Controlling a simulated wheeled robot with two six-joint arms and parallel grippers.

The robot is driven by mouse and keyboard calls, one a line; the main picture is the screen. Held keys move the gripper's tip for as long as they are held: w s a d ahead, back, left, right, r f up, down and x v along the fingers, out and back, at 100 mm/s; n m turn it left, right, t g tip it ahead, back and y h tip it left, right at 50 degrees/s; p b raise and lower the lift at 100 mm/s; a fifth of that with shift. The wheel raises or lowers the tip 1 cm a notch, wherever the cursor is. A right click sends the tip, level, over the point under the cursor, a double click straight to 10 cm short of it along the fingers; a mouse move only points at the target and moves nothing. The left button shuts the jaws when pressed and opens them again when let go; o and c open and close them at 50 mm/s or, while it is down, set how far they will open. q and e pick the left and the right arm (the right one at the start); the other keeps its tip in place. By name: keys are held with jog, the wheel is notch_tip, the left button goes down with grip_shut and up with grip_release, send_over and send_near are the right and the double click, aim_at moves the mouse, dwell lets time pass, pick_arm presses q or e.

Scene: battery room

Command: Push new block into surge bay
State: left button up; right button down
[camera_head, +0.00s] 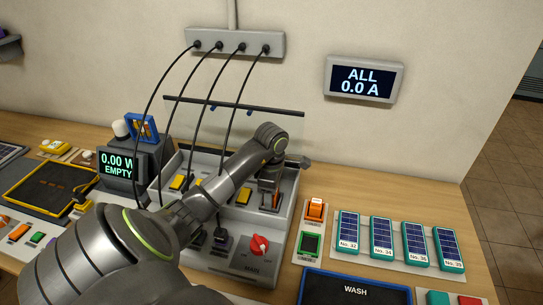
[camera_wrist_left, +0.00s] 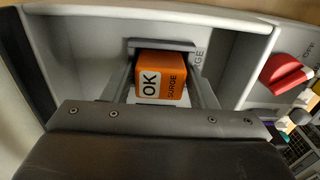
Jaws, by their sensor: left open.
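The orange block (camera_wrist_left: 160,77), marked OK and SURGE, sits at the mouth of the surge bay (camera_wrist_left: 161,44) in the wrist view. Part of the bay's lettering shows beside it. I cannot tell how deep the block is in the bay. My left gripper (camera_wrist_left: 163,90) is open, with one finger on each side of the block; contact is unclear. In the head view, my left gripper (camera_head: 269,187) points down into the right end of the grey panel box (camera_head: 284,234), and a bit of orange shows beside it. My right gripper is not in view.
A red rotary knob (camera_head: 259,245) stands on the panel front. Cables hang from a wall strip (camera_head: 235,42) close to my left arm. Another orange piece (camera_head: 315,209) and several solar cards (camera_head: 381,239) lie right of the box. The wall display (camera_head: 362,80) reads ALL 0.0 A.

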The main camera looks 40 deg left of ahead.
pick_arm(q)
jog(key=shift+r+p, duration=1.65)
jog(key=shift+r, duration=1.3)
notch_tip(320, 180, up, 5)
jog(key=p, duration=0.5)
jog(key=shift+r, duration=0.1)
